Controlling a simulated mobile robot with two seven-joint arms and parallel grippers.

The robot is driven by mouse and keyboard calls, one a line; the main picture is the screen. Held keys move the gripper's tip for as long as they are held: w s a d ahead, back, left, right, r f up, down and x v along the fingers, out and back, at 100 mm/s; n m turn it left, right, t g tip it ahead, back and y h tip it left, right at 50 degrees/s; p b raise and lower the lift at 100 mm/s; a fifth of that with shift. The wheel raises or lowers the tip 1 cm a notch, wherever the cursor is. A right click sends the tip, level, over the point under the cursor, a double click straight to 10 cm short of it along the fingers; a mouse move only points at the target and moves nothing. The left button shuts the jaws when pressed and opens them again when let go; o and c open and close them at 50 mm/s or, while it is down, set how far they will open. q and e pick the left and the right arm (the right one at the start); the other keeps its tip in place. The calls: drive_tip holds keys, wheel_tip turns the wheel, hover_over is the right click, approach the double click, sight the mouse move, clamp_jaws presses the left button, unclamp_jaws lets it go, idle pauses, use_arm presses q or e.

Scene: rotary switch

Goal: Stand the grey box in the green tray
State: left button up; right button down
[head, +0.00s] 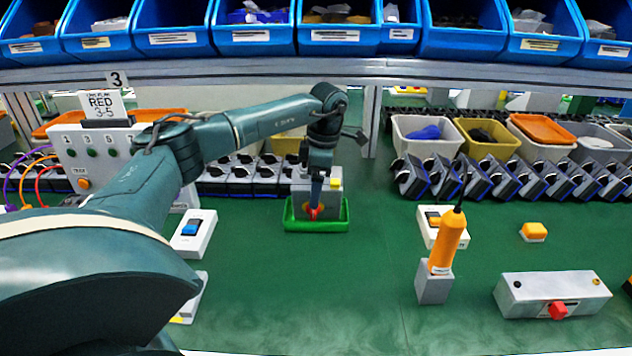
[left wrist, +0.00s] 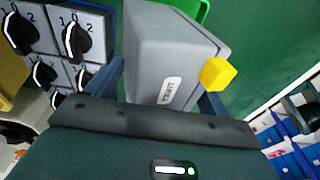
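The grey box (head: 301,184) is upright at the green tray (head: 330,226), within its rim in the head view. It has a yellow knob and a red part low on its front. In the left wrist view, the grey box (left wrist: 165,50) shows a white label and the yellow knob (left wrist: 217,74). My left gripper (head: 315,200) comes down over the box; its fingers (left wrist: 163,85) lie against both sides of it. Whether the box's base rests on the tray floor is hidden. A bright green tray edge shows in the left wrist view (left wrist: 200,8). My right gripper is not in view.
Rows of grey switch boxes (head: 235,178) stand behind the tray. A white switch (head: 193,235) lies to its left. An orange handheld tool (head: 448,243) in a grey stand and a grey box with a red knob (head: 552,295) stand right. The green table in front is clear.

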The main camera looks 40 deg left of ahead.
use_arm(q)
drive_tip(key=shift+o, duration=0.8)
drive_tip(key=shift+r, duration=0.25)
drive_tip(key=r, duration=0.8)
drive_tip(key=w+d+r, duration=0.1)
drive_tip(key=r, duration=0.3)
drive_tip(key=shift+p, duration=0.4)
